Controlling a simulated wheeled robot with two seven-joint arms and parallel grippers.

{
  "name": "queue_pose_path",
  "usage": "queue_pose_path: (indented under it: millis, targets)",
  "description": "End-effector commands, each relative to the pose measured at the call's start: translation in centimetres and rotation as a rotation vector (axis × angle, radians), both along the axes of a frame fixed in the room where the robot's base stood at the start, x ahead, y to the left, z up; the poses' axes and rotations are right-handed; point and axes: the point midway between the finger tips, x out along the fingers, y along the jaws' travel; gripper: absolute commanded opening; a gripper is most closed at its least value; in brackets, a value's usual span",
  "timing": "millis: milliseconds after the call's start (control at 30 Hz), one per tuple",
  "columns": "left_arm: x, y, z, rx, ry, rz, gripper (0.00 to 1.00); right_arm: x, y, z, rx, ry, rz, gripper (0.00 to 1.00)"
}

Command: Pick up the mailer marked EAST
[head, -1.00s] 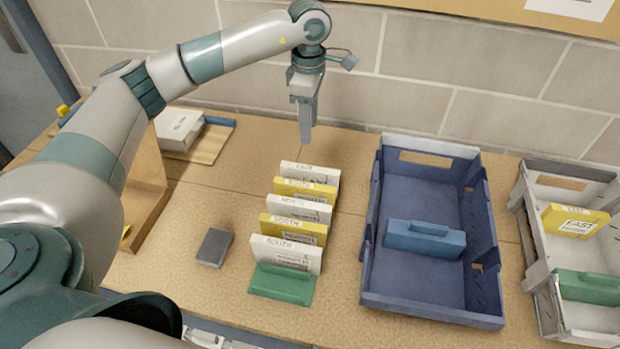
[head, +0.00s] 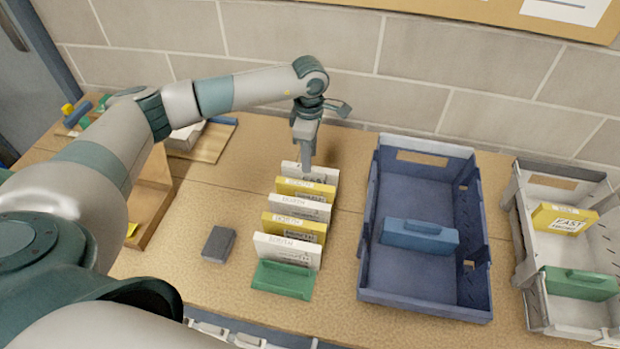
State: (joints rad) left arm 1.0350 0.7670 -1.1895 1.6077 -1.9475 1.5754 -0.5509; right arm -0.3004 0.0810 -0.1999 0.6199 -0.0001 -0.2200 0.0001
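Several white and yellow mailers stand upright in a row on the worktop, with a green end block (head: 282,279) at the front. The rearmost white mailer (head: 325,178) has its label partly hidden by my gripper; a second ago it read like EAST. A yellow mailer (head: 325,191) stands just in front of it. My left gripper (head: 306,166) points down at the rearmost mailer's top edge and overlaps it in view. I cannot tell whether it touches, or how its fingers are set. My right gripper is not in view.
A blue crate (head: 374,225) with a blue block (head: 420,237) stands right of the row. A grey crate (head: 522,235) farther right holds a yellow mailer marked EAST (head: 565,219) and a green block (head: 580,284). A dark grey block (head: 218,244) lies left of the row. A wall is behind.

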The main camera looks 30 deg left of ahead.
Motion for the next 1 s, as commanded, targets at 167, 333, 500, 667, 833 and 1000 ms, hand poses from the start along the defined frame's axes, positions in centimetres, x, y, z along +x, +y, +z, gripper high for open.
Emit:
queue_pose_path:
  millis: [167,333,500,667,833,1000]
  targets:
    - [-0.1,-0.1,-0.3,-0.001,0.002,0.000,0.39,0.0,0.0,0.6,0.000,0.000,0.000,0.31]
    - [-0.2,-0.2,-1.5,0.000,0.004,0.000,0.39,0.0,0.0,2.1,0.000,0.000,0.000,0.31]
    - [-0.3,-0.4,-3.5,0.000,0.003,0.001,0.39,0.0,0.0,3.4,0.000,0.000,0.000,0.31]
    - [-0.2,-0.4,-4.9,0.000,0.001,0.000,0.39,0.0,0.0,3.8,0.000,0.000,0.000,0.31]
    - [-0.2,-0.3,-5.2,0.000,0.000,0.000,0.39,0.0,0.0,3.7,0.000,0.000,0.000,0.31]
    - [-0.2,-0.3,-5.2,0.000,0.000,0.000,0.39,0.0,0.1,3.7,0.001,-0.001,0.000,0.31]
